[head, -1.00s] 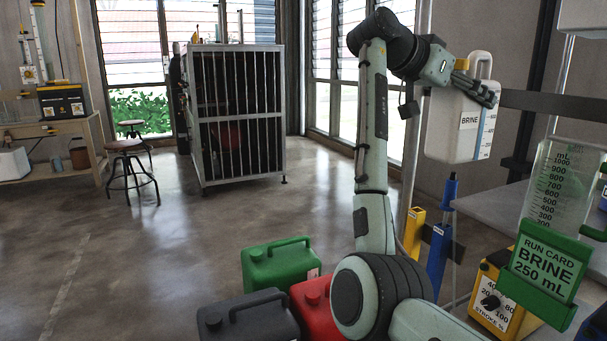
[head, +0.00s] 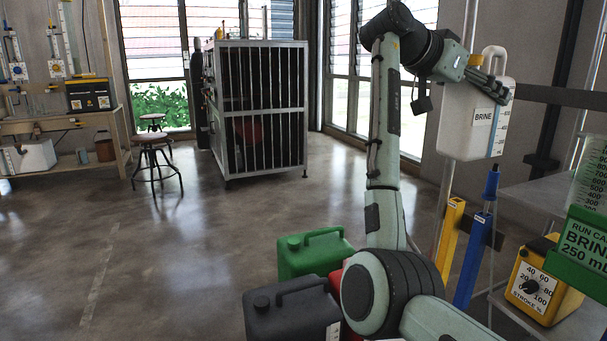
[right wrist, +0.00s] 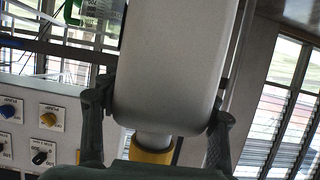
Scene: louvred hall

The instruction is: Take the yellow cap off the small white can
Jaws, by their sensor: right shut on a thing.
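The white can (head: 468,135), labelled BRINE, is upright in the head view, with a looped handle on top. It fills the upper middle of the right wrist view (right wrist: 172,60). The yellow cap (right wrist: 150,156) is on its neck in the right wrist view, between the fingers and close to my palm. My right gripper (head: 492,88) is shut on the can, with one finger against each side of its body (right wrist: 162,112). The can appears held in the air. My left gripper is not in view.
A green can (head: 312,255) and a dark grey can (head: 290,312) are low in front, with a red can mostly hidden behind my arm. Yellow (head: 450,240) and blue (head: 473,262) posts, a yellow pump (head: 543,285) and a green run card (head: 585,248) are at right.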

